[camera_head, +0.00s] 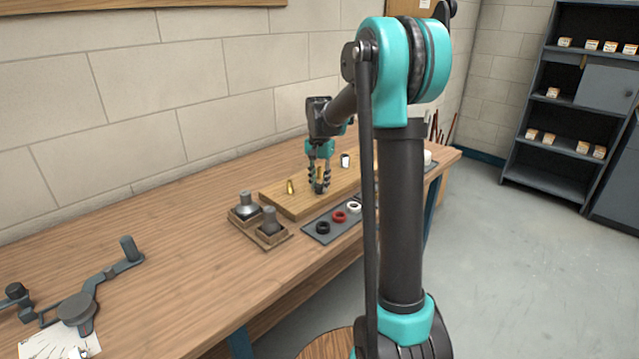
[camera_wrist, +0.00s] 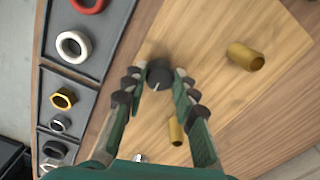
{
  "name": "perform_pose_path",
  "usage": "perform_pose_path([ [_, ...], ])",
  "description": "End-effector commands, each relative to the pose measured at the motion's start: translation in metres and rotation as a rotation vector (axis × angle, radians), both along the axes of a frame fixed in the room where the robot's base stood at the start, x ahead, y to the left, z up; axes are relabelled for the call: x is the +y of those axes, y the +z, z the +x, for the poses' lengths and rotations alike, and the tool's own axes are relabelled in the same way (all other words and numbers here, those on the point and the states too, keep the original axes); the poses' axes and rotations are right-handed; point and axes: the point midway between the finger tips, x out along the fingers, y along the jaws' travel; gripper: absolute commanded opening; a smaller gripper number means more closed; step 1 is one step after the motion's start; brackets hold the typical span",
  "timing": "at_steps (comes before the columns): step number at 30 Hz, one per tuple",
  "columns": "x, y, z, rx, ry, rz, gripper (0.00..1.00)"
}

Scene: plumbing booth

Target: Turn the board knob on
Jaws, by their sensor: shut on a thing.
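The board knob (camera_wrist: 160,76) is a dark round knob with a small light mark near its lower edge in the wrist view. It sits on the wooden board (camera_wrist: 215,110), which also shows in the head view (camera_head: 285,205). My gripper (camera_wrist: 159,74) is shut on the knob, with one finger on each side of it.
Brass fittings (camera_wrist: 245,57) (camera_wrist: 175,131) stand on the board close to my fingers. A dark tray (camera_wrist: 107,50) with red, white and other rings lies beside the board. Wooden blocks with metal pieces (camera_head: 268,232) stand at the board's near left.

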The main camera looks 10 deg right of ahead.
Motion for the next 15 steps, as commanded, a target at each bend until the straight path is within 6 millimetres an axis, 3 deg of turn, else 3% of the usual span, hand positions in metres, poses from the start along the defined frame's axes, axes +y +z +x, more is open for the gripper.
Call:
perform_pose_path([
  [15, 0.0000, 0.0003, 0.0006, -0.001, -0.100, 0.000, 0.00],
])
